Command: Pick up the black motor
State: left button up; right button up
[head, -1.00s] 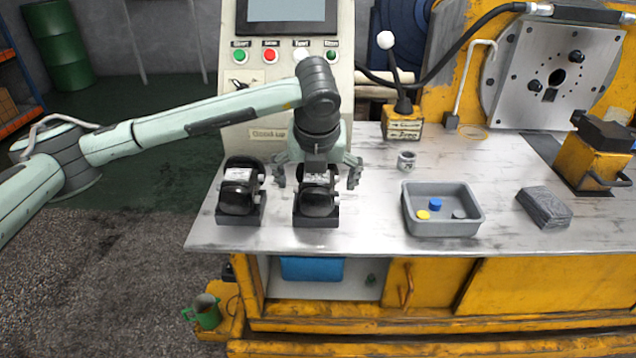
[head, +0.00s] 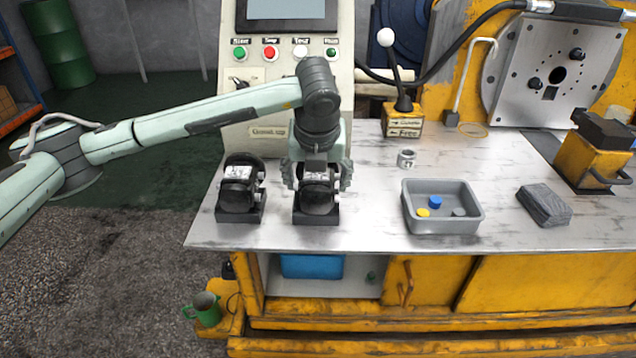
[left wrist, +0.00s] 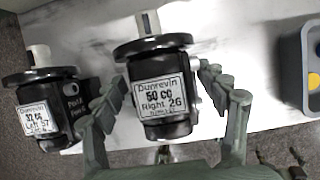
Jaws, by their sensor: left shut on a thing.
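Two black motors stand side by side in dark cradles at the left of the metal bench. My left gripper (head: 318,180) is shut on the right-hand black motor (head: 317,198), with a finger on each side of it. In the left wrist view this motor (left wrist: 158,98) has a white label reading "Dunrevin 50 cc Right 26", and the gripper (left wrist: 165,95) flanks it. The other black motor (head: 238,190) stands free to the left; its label in the left wrist view (left wrist: 42,100) reads "32 cc Left 57". My right gripper is out of view.
A grey tray (head: 442,228) with blue, yellow and grey discs is to the right. A control panel (head: 262,120) stands close behind the motors.

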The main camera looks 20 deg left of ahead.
pick_arm(q)
jog(key=shift+w+r, duration=0.1)
jog(key=shift+r, duration=0.1)
jog(key=shift+r, duration=0.5)
notch_tip(320, 180, up, 3)
jog(key=shift+b, duration=0.3)
jog(key=s+a+r+b, duration=0.1)
jog(key=s+a+r, duration=0.5)
jog(key=s+a, duration=0.1)
jog(key=shift+s+a+r, duration=0.35)
jog(key=shift+s+r, duration=0.05)
jog(key=shift+s, duration=0.5)
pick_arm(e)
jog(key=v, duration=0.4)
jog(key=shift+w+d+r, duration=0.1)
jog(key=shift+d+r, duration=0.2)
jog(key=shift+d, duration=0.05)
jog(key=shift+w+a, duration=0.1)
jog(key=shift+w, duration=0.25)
